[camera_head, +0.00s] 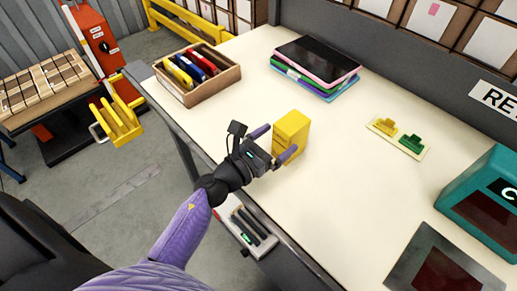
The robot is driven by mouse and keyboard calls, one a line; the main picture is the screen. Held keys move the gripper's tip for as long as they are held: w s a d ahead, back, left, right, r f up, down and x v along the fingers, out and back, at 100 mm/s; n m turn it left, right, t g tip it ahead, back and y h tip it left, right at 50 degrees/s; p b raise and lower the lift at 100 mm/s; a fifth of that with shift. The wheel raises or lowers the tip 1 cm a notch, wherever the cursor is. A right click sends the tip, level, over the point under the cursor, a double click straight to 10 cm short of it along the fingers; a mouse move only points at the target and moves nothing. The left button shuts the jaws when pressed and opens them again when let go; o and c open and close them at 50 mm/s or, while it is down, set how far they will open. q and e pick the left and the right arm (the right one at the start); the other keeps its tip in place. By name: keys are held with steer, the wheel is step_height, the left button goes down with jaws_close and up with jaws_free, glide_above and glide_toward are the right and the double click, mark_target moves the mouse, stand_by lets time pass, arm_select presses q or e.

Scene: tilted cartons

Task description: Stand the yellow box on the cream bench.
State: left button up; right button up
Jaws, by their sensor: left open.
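The yellow box (290,133) is on the cream bench (340,187), near its left front edge. It looks upright, with its long side vertical; I cannot tell whether it leans slightly. My left gripper (282,139) comes in from the lower left, low over the bench. It is open, with one purple finger at the box's far left side and the other in front of its lower right part. The box is at the mouth of the fingers; whether they touch it is unclear. The gripper body hides some of the bench edge. My right gripper is not in view.
A wooden crate (219,85) with coloured folders stands at the bench's back left. A stack of tablets or folders (316,66) lies behind the box. A small tray of yellow and green pieces (399,138) and a teal device (484,199) are right. The middle is clear.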

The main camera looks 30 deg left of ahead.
arm_select(q)
steer(key=v, duration=0.7)
stand_by(0.3)
stand_by(0.3)
